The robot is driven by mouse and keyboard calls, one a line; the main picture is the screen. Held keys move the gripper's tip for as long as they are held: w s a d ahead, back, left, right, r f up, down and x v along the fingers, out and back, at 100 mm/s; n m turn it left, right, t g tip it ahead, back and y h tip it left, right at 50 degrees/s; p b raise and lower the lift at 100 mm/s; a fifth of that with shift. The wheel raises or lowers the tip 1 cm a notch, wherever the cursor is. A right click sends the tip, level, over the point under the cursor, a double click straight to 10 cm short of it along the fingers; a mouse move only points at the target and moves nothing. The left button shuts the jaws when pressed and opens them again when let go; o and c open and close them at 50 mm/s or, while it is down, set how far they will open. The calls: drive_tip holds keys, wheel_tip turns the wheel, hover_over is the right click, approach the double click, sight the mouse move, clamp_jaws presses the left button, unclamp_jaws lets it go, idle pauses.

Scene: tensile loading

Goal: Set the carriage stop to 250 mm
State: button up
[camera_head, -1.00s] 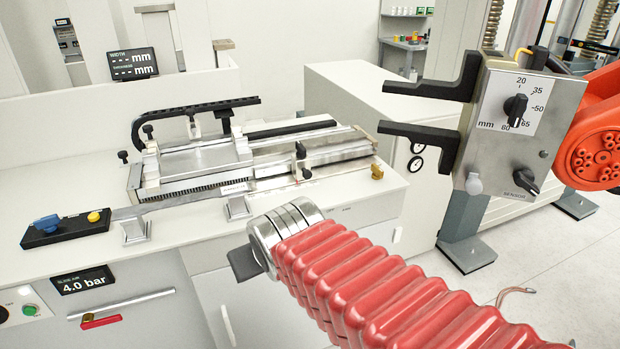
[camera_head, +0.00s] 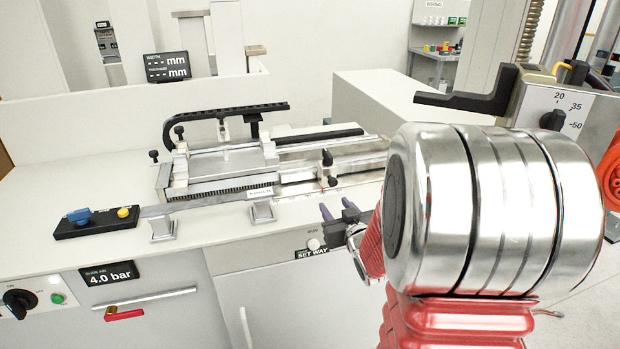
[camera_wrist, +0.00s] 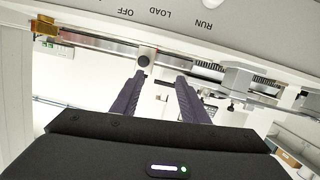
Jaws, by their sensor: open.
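The likely carriage stop (camera_head: 327,160), a small block with a black upright knob, sits on the slide's front rail (camera_head: 290,187) beside a thin red mark. No scale figures are legible. My gripper (camera_head: 337,207) has two dark purple fingers, apart and empty, at the bench's front edge, in front of and below the stop. In the wrist view the open fingers (camera_wrist: 161,77) point towards the rail, with a round grey knob (camera_wrist: 146,58) just beyond the left fingertip; I cannot tell whether it is the stop's. My arm hides the slide's right end in the head view.
A black cable chain (camera_head: 225,112) arches behind the slide. A switch box with blue and yellow knobs (camera_head: 97,221) lies left. A white knob (camera_head: 315,243) is on the front panel.

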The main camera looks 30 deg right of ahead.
drive_tip(key=d+t, duration=0.1)
drive_tip(key=s+d+f, duration=0.1)
drive_tip(key=d, duration=0.1)
drive_tip(key=s+d+f+t, duration=0.1)
drive_tip(key=shift+s+d+m+t, duration=0.1)
drive_tip(key=shift+d+m+t, duration=0.05)
drive_tip(key=shift+m+t, duration=0.15)
